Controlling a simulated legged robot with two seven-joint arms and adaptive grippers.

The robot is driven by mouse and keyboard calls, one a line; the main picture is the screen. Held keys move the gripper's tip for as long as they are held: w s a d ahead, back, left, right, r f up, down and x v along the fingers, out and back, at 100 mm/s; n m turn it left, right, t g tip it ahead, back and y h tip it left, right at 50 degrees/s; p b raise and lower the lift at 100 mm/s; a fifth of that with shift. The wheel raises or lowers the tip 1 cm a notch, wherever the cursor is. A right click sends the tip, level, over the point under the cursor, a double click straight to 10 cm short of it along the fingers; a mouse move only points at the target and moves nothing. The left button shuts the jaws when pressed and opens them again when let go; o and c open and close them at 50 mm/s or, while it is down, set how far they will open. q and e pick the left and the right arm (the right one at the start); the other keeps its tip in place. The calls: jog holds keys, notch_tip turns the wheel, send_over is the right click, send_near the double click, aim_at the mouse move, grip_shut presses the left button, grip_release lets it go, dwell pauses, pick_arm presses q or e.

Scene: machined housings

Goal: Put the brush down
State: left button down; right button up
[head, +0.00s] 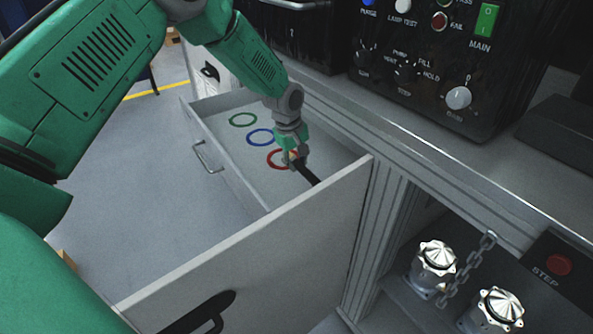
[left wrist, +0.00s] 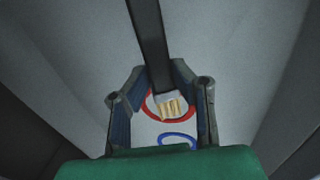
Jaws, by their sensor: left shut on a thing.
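The brush (head: 307,174) has a black handle, which shows just beyond my left gripper (head: 292,157) in the head view. In the left wrist view the dark handle (left wrist: 150,45) runs down from the top edge to pale bristles between the fingers of my left gripper (left wrist: 162,92). The gripper is shut on the brush, over the open drawer (head: 232,172). In the head view the gripper partly covers a red ring (head: 271,160) on the drawer floor. I cannot tell whether the brush touches the floor. My right gripper is not in view.
A blue ring (head: 250,139) and a green ring (head: 242,119) lie beyond the red one in the drawer. An open door panel (head: 262,252) stands in front. A control panel (head: 425,55) is at the back right. Metal housings (head: 436,258) and a chain (head: 468,272) are at lower right.

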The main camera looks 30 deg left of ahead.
aim_at(296, 183)
pick_arm(q)
jog(key=f, duration=0.3)
jog(key=shift+a+f, duration=0.25)
jog(key=shift+a, duration=0.1)
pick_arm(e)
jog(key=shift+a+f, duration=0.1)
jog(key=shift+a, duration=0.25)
pick_arm(q)
jog(key=shift+d+f, duration=0.2)
jog(key=shift+d, duration=0.05)
jog(key=shift+f+b, duration=0.35)
jog(key=c, duration=1)
grip_release()
jog(key=shift+a, duration=0.15)
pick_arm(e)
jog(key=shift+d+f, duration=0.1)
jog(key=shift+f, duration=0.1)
pick_arm(q)
jog(key=shift+r, duration=0.35)
jog(key=r, duration=0.4)
jog(key=s+r+p, duration=0.1)
jog(key=r, duration=0.3)
jog(key=s+r, duration=0.1)
jog(key=r, duration=0.3)
jog(key=shift+s+a+r+p, duration=0.1)
jog(key=shift+a+r+p, duration=0.05)
jog(key=shift+a+p, duration=0.2)
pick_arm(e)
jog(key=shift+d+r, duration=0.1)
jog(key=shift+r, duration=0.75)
